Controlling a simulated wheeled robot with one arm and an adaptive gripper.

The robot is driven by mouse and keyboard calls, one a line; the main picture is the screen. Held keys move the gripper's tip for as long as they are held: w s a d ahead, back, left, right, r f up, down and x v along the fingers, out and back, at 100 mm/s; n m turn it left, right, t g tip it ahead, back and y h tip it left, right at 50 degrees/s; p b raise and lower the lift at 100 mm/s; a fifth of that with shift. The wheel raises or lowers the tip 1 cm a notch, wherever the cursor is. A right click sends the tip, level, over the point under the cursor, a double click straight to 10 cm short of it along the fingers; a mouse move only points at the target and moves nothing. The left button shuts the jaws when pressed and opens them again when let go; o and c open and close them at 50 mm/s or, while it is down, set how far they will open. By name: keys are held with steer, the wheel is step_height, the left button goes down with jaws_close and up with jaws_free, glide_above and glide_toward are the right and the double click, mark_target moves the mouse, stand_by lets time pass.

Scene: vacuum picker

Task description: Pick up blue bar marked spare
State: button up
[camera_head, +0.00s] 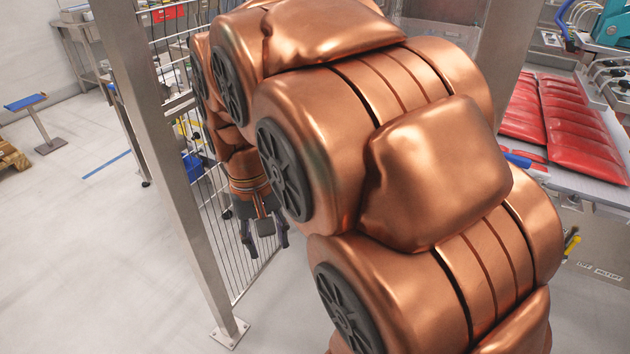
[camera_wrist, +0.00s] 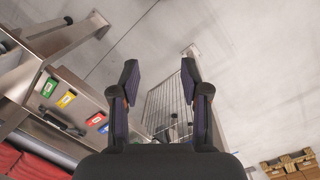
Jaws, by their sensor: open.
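A short blue bar-like piece (camera_head: 517,159) shows at the left edge of the table with the red packs in the head view, partly hidden behind my arm. No marking can be read on it, so I cannot tell whether it is the bar marked spare. My gripper (camera_head: 265,236) hangs low beside the wire fence in the head view, well to the left of the blue piece. In the wrist view my gripper (camera_wrist: 160,78) is open, with nothing between its fingers.
A steel fence post (camera_head: 165,170) stands close left of my gripper. Red packs (camera_head: 580,135) lie on the right table. A blue-topped stand (camera_head: 25,102) is far left. Coloured tags (camera_wrist: 66,99) show on a steel panel in the wrist view. The left floor is mostly clear.

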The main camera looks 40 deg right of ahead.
steer(key=w+d+m, duration=0.4)
steer(key=w+d, duration=0.6)
steer(key=w, duration=0.1)
steer(key=w+d+f+m, duration=0.2)
steer(key=w+d+f, duration=0.2)
steer(key=d, duration=0.4)
steer(key=w+d+f+m+b, duration=0.1)
steer(key=w+d+f, duration=0.3)
steer(key=d, duration=0.5)
steer(key=w+d+f+m+t+b, duration=0.1)
steer(key=w+d+f, duration=0.3)
steer(key=d, duration=0.5)
steer(key=shift+w+m, duration=0.9)
steer(key=shift+w, duration=0.05)
steer(key=shift+d+f, duration=0.15)
steer(key=shift+d, duration=0.1)
steer(key=shift+d+f, duration=0.15)
steer(key=shift+f, duration=1.1)
steer(key=shift+w+d+f+p, duration=0.15)
steer(key=shift+f+p, duration=0.35)
steer(key=shift+f, duration=0.9)
steer(key=shift+w+d+f+p, duration=0.15)
steer(key=shift+f+p, duration=0.35)
steer(key=shift+f, duration=0.9)
steer(key=shift+s, duration=0.1)
steer(key=shift+c, duration=0.2)
